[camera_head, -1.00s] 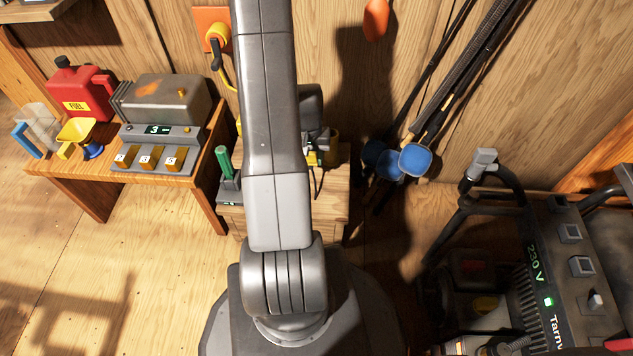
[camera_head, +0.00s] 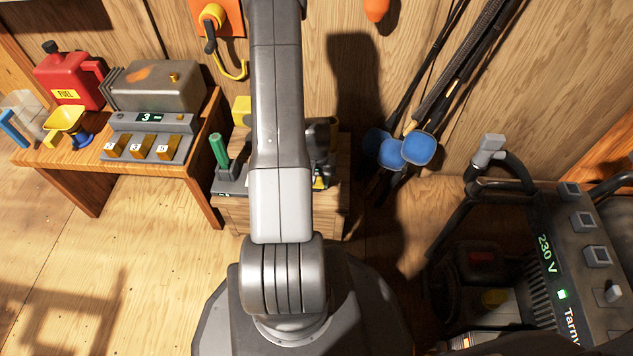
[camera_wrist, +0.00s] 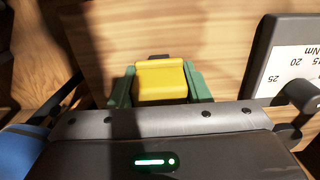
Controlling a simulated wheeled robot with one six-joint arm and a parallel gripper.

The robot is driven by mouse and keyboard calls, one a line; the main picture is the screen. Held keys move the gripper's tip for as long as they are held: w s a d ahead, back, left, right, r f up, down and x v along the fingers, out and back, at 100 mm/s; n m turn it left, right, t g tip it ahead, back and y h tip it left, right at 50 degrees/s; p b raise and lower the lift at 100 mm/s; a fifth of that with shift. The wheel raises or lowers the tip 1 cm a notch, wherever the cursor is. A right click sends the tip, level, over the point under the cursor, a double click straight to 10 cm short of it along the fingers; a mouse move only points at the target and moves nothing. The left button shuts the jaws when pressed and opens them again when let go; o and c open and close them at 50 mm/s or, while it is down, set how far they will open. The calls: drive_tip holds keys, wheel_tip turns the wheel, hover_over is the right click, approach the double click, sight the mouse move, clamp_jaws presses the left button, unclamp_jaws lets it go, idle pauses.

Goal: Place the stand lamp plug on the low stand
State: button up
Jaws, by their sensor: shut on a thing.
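My gripper (camera_wrist: 160,86) is shut on a yellow block-shaped plug (camera_wrist: 161,78), held between its two green fingertips in the wrist view. The low stand (camera_head: 240,217) is a wooden box in the middle of the head view, largely hidden behind my arm. Its pale wooden top (camera_wrist: 215,45) fills much of the wrist view under and beyond the plug. I cannot tell whether the plug touches the top. In the head view the gripper is mostly hidden behind my arm, over the right part of the stand.
A green-handled device (camera_head: 219,152) stands on the stand's left, and a dark gauge marked Nm (camera_wrist: 262,75) lies right of the plug in the wrist view. A wooden bench (camera_head: 203,160) with a fuel can (camera_head: 68,80) is left. Blue-ended rods (camera_head: 419,148) and a 230 V machine (camera_head: 560,265) are right.

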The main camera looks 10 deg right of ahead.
drive_tip(key=shift+f, duration=0.1)
drive_tip(key=o, duration=1)
wheel_tip(320, 180, up, 12)
drive_tip(key=p, duration=0.5)
drive_tip(key=shift+r, duration=0.2)
